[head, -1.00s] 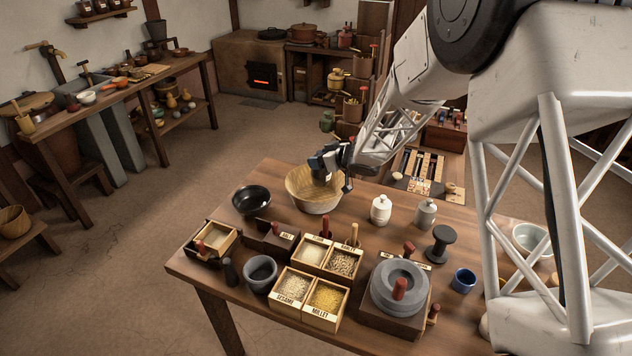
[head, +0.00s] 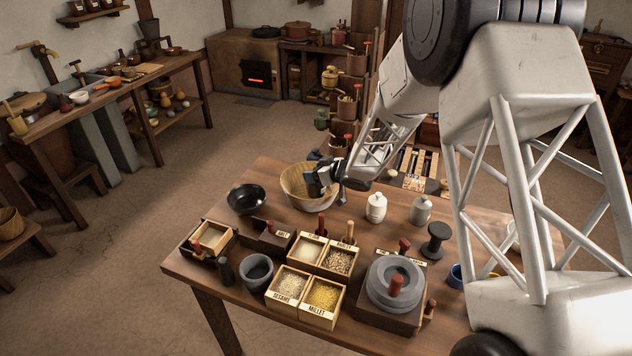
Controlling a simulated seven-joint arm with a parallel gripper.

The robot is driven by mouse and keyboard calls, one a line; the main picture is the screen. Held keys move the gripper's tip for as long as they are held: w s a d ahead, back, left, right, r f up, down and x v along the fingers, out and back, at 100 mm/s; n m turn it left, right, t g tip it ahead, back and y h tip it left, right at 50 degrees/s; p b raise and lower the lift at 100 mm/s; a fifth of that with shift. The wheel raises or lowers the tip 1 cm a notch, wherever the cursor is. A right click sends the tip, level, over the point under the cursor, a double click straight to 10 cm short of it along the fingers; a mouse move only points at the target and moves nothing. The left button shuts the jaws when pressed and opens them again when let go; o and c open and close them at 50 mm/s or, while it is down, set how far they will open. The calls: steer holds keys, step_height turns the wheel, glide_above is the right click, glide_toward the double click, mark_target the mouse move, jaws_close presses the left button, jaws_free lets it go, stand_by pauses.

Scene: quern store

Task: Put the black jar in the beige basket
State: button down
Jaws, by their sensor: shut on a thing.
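The beige basket (head: 296,190), a round, bowl-like vessel with a pale outside, stands at the back of the wooden table in the head view. My gripper (head: 317,182) is at the right side of its mouth, reaching in over the rim. It is shut on a small dark thing, which I take for the black jar (head: 314,187); it is hard to tell apart from the dark fingers. The thing appears at or just inside the basket's mouth. Whether it touches the basket floor is hidden.
A white jar (head: 376,207) and a grey jar (head: 421,210) stand right of the basket, a black spool-shaped thing (head: 436,241) beyond. A black bowl (head: 246,198) is to the left. Grain boxes (head: 305,295) and a stone quern (head: 394,285) fill the front. My arm covers the table's right side.

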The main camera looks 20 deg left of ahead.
steer(key=shift+f, duration=1.85)
steer(key=shift+f, duration=0.15)
steer(key=shift+c, duration=1)
jaws_free()
steer(key=shift+d+r, duration=0.15)
steer(key=shift+r, duration=0.05)
steer(key=v, duration=1.1)
steer(key=shift+d+r, duration=0.15)
steer(key=shift+d, duration=0.15)
steer(key=shift+s, duration=0.1)
